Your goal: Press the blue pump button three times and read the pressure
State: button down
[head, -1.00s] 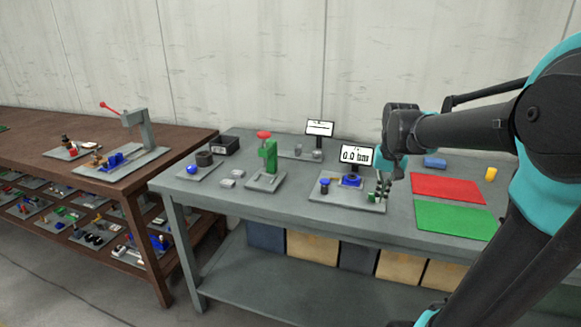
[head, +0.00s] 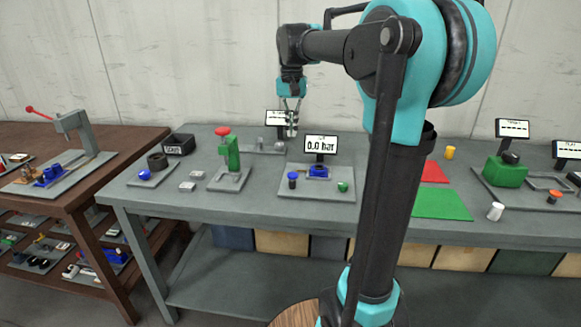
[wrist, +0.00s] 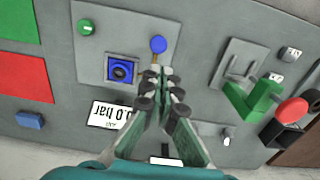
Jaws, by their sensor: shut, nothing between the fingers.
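The pressure display (head: 321,145) stands behind a grey board (head: 325,195) and reads 0.0 bar. On the board are a blue round button (head: 292,175) on a short post, a blue block (head: 318,171) with a dark round socket, and a green button (head: 342,187). In the wrist view, the blue round button (wrist: 158,44) shows just beyond the fingertips, with the blue block (wrist: 121,70) beside it. My gripper (head: 292,122) is shut and empty.
A green clamp with a red knob (head: 222,131) stands left of the board. Red (head: 434,172) and green (head: 445,204) mats lie to its right. A second small display (head: 275,118) stands behind my gripper. Bare bench lies along the front edge.

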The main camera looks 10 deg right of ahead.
aim_at(292, 175)
notch_tip(292, 175, down, 14)
jog(key=shift+d+r, duration=0.1)
jog(key=shift+r, duration=0.05)
dwell(0.3)
jog(key=shift+f, duration=0.9)
jog(key=shift+s+f, duration=0.2)
jog(key=shift+f, duration=0.1)
jog(key=shift+w+r, duration=0.2)
jog(key=shift+r, duration=0.3)
notch_tip(292, 175, up, 14)
